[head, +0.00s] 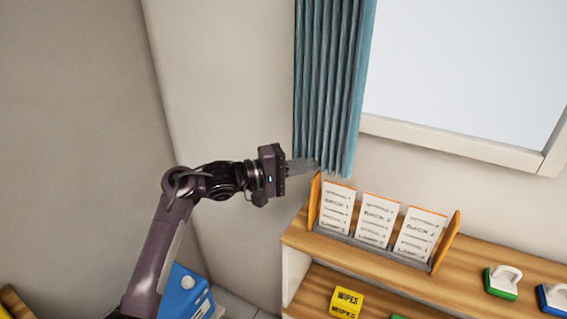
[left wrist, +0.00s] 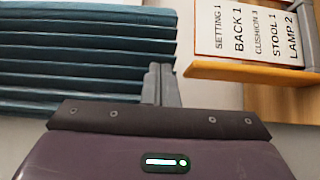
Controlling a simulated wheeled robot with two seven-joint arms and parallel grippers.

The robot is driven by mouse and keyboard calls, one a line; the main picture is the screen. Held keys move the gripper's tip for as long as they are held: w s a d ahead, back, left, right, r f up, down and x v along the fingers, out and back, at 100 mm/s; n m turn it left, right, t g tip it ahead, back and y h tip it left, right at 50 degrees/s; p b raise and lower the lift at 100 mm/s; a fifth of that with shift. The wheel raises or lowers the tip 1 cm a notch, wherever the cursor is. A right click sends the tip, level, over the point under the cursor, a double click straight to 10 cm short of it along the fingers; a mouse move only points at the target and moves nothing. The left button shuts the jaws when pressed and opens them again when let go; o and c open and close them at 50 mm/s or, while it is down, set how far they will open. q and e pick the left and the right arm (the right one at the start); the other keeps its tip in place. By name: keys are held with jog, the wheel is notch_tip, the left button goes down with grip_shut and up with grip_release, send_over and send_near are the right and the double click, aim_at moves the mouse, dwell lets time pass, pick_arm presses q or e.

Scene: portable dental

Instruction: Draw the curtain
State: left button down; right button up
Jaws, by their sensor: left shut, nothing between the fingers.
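The blue-green pleated curtain (head: 331,85) hangs bunched at the left side of the window (head: 465,65). My left gripper (head: 312,165) is shut and empty, its fingertips at the lower part of the curtain in the head view. In the left wrist view the shut fingers (left wrist: 160,84) lie beside the edge of the curtain (left wrist: 80,60). I cannot tell whether they touch the cloth. My right gripper is in neither view.
Below the window a wooden shelf unit (head: 440,275) carries a rack with cards (head: 376,220), close to the gripper. A green-based block (head: 501,284), a blue-based block (head: 553,298) and a yellow wipes box (head: 346,302) are there. A blue container (head: 186,292) stands lower left.

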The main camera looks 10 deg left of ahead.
pick_arm(q)
jog(key=d, duration=0.2)
jog(key=s+d+p, duration=0.1)
jog(key=d, duration=0.1)
jog(key=shift+d+p, duration=0.15)
jog(key=shift+p, duration=0.15)
jog(key=shift+d, duration=0.1)
